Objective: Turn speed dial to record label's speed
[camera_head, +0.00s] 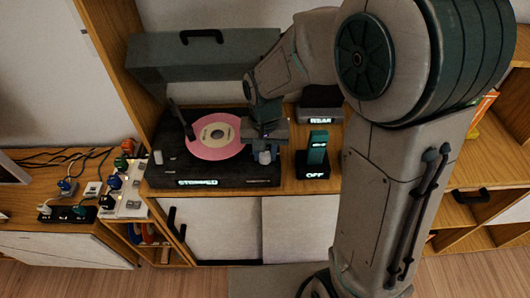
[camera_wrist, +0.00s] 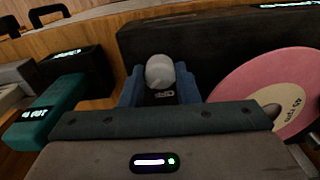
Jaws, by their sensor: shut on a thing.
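The dark turntable (camera_head: 215,172) sits on the wooden cabinet, its front display reading "STOPPED". The pale grey speed dial (camera_wrist: 159,70) stands at the turntable's front right corner. My gripper (camera_wrist: 160,88) is shut on the dial, with a blue finger on each side of it. In the head view my gripper (camera_head: 266,138) comes down from above onto the dial (camera_head: 265,157). Small lettering by the dial is unclear.
A teal lever on a black base (camera_head: 317,165) reading "OFF" stands close right of the turntable. The raised lid (camera_head: 200,56) is behind the record. Plugs and cables (camera_head: 85,190) crowd the left.

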